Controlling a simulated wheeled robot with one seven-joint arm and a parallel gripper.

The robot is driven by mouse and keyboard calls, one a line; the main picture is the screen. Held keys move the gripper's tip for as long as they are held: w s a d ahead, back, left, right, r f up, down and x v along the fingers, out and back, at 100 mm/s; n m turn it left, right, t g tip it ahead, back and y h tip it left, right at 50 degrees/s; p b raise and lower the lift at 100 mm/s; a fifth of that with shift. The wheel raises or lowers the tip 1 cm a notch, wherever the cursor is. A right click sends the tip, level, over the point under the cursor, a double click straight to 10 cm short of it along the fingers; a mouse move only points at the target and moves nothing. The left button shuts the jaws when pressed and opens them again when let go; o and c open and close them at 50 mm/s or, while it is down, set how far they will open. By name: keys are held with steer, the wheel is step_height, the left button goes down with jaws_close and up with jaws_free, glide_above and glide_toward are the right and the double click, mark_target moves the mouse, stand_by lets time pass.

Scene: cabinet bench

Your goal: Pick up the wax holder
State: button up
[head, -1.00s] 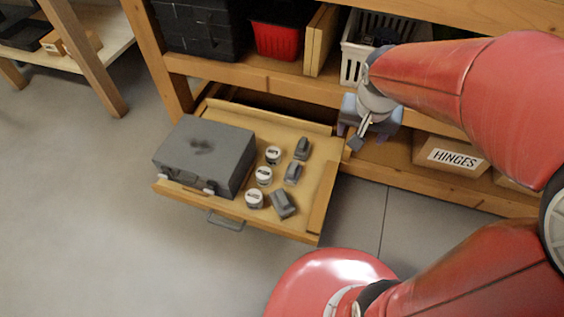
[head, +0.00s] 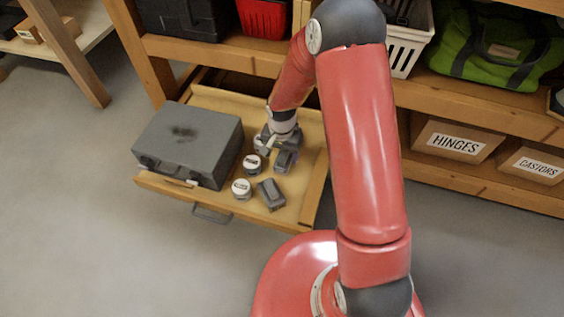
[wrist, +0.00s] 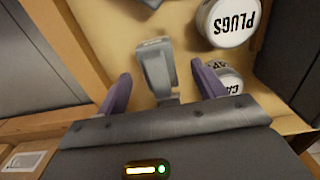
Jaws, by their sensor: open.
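No label marks a wax holder, and I cannot tell which item it is. Three small grey holder-like blocks stood in the open drawer (head: 312,192). Two show in the head view, a middle one (head: 286,159) and a front one (head: 271,194). The rear one is hidden there by my gripper (head: 272,144), but the wrist view shows a grey block (wrist: 157,68) between my open fingers (wrist: 162,88). The fingers stand on either side of it, not closed on it. Another grey block (wrist: 151,3) is cut by the top edge.
A tin marked PLUGS (wrist: 228,22) and a partly hidden tin (wrist: 231,82) sit close to my right finger in the wrist view. A front tin (head: 241,189) and a grey case (head: 188,142) share the drawer. A shelf (head: 220,55) overhangs behind.

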steer(key=f, duration=0.3)
steer(key=f+b, duration=0.1)
steer(key=f, duration=0.1)
steer(key=shift+w+d, duration=0.25)
steer(key=c, duration=1.1)
